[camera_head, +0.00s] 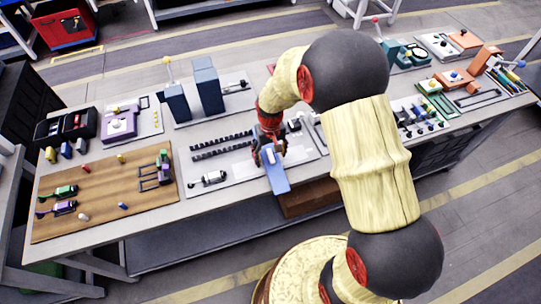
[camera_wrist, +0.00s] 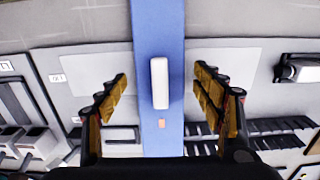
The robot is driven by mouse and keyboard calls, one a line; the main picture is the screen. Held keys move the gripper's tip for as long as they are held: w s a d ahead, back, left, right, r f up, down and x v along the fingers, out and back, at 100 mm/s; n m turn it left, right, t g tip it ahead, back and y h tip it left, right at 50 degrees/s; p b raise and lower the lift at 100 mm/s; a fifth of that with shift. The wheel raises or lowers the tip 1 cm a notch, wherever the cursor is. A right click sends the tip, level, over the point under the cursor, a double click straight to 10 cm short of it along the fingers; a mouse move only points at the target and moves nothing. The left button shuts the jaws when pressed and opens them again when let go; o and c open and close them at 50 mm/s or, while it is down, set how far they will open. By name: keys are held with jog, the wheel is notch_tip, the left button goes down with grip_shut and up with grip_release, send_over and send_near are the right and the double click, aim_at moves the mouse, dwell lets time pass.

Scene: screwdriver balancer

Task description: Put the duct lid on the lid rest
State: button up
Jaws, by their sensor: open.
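The duct lid, a long flat blue strip (camera_head: 275,176), shows below my gripper (camera_head: 270,150) near the front edge of the bench in the head view. In the wrist view the blue lid (camera_wrist: 153,30) runs down the middle with a white raised handle (camera_wrist: 160,84) and a small orange mark. My gripper (camera_wrist: 160,72) is open, with one finger on each side of the handle. Visible gaps separate both fingers from the handle. I cannot pick out the lid rest for sure; what lies under the lid is partly hidden.
Black slotted duct strips (camera_head: 222,147) lie left of my gripper on a pale panel, with a small cylindrical device (camera_head: 209,179) in front. A brown mat (camera_head: 100,195) with tools fills the left end. Blue-grey upright blocks (camera_head: 207,86) stand behind. My arm hides part of the bench.

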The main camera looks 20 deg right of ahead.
aim_at(270, 154)
notch_tip(270, 154, up, 11)
jog(key=shift+f, duration=0.2)
jog(key=shift+r, duration=0.7)
jog(key=shift+o, duration=0.2)
dwell(0.7)
